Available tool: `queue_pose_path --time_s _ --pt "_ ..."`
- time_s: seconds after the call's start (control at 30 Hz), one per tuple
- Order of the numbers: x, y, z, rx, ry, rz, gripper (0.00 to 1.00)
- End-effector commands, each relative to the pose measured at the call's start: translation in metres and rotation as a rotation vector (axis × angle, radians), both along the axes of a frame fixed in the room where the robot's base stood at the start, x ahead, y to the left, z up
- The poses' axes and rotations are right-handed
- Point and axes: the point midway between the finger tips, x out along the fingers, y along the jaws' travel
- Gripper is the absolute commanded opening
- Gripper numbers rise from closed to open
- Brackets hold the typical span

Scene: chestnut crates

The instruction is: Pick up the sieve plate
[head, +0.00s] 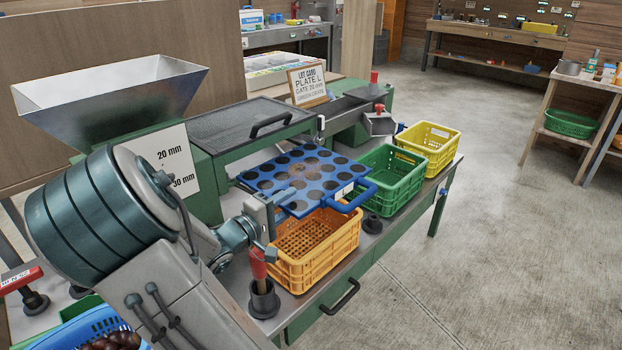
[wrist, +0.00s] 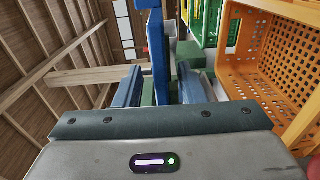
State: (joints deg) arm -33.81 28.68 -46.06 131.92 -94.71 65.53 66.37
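The sieve plate (head: 277,176) is a flat blue plate with several round dark holes and a blue handle at its right corner. It lies level beside the green machine, partly above the orange crate (head: 314,262). My gripper (head: 290,199) is at the plate's near left edge. In the wrist view the plate (wrist: 158,58) is edge-on as a blue bar between the two fingers of my gripper (wrist: 160,88). A gap shows on each side of the bar, so the fingers look open around it, not clamped. My wrist hides part of the near edge.
A green crate (head: 393,187) and a yellow crate (head: 436,146) stand right of the orange one on the bench. A red-handled tool (head: 258,266) stands in a dark holder in front. The floor (head: 500,240) to the right is clear.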

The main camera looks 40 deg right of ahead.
Motion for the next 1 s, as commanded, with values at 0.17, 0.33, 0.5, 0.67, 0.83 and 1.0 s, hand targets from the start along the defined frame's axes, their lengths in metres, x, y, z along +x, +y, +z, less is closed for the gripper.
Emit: queue_pose_path --time_s 0.17,0.33,0.5,0.67,0.83,1.0 --pt "0.000 -0.027 -0.002 -0.001 -0.001 -0.004 0.36" --pt "0.002 -0.035 -0.001 0.000 0.000 -0.001 0.36" --pt "0.002 -0.035 -0.001 0.000 0.000 0.000 0.36" --pt "0.002 -0.035 -0.001 0.000 -0.001 -0.001 0.00" --pt "0.002 -0.035 0.000 -0.003 -0.002 -0.001 0.00" --pt "0.002 -0.035 0.001 -0.003 -0.003 -0.001 0.00"
